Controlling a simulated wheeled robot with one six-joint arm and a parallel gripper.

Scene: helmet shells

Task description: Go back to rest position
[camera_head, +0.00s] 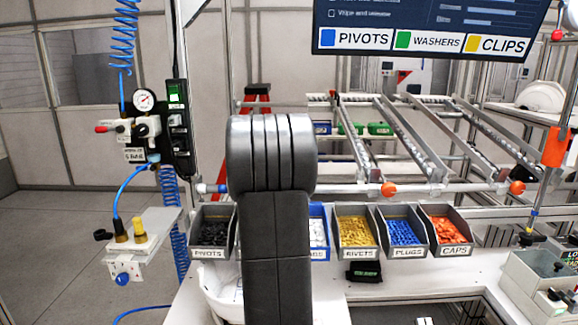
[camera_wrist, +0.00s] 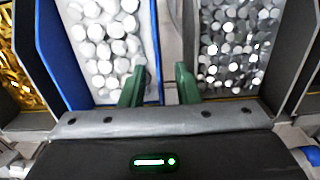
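My gripper (camera_wrist: 158,84) shows in the wrist view with two green fingers apart and nothing between them. It hangs over the bins, near the dividing walls between a blue bin of white discs (camera_wrist: 106,45) and a dark bin of silvery parts (camera_wrist: 240,45). In the head view my raised arm stands in the middle and hides the gripper. The white parts (camera_head: 318,236) show just right of my arm there.
A bin of black pivots (camera_head: 212,232) is left of my arm; rivets (camera_head: 355,231), plugs (camera_head: 402,231) and caps (camera_head: 446,229) are right. A white rounded shell (camera_head: 222,290) lies partly behind my arm. A roller rack (camera_head: 400,140) stands behind, a gauge post (camera_head: 145,110) at left.

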